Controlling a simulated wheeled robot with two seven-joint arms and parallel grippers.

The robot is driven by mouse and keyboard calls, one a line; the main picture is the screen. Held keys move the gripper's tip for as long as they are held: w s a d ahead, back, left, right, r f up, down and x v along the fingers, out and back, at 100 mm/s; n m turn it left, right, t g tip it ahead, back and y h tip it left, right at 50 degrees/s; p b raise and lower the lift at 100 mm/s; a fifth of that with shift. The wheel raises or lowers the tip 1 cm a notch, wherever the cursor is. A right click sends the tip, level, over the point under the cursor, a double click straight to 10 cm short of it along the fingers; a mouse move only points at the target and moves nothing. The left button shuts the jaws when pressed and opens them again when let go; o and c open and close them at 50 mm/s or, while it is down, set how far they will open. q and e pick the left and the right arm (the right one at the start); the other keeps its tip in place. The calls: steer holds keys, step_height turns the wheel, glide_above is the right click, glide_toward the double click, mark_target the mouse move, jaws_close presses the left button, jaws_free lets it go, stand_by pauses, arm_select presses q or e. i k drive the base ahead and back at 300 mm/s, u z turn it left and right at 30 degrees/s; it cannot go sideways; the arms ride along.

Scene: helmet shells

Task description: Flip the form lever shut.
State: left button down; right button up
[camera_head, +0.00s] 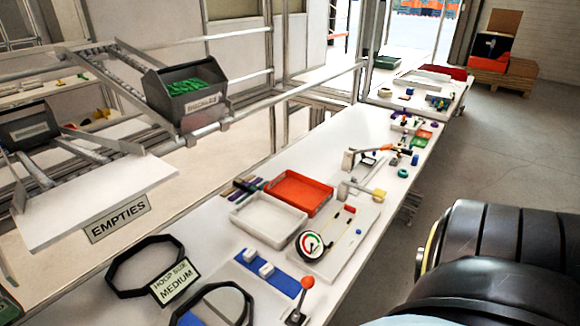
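A lever with an orange ball knob (307,282) stands at the bottom edge of the picture, on the near part of the white bench. Its shaft rises nearly upright with a slight lean to the right, from a dark base (296,318) partly cut off by the frame. I take it to be the form lever. A black angular hoop (238,287) lies left of it, cut off at the bottom. Neither gripper shows. A large black arm part of mine fills the lower right, with no fingers visible.
A second black hoop (113,268) lies beside a "HOOP SIZE MEDIUM" sign (175,282). A blue strip (278,274) carries white blocks. A dial gauge (310,245), white tray (268,237) and orange tray (299,208) stand behind. An "EMPTIES" shelf (95,204) overhangs at left.

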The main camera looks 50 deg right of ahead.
mark_target(307, 282)
steer(key=k, duration=0.45)
steer(key=z, duration=1.45)
steer(key=i, duration=0.5)
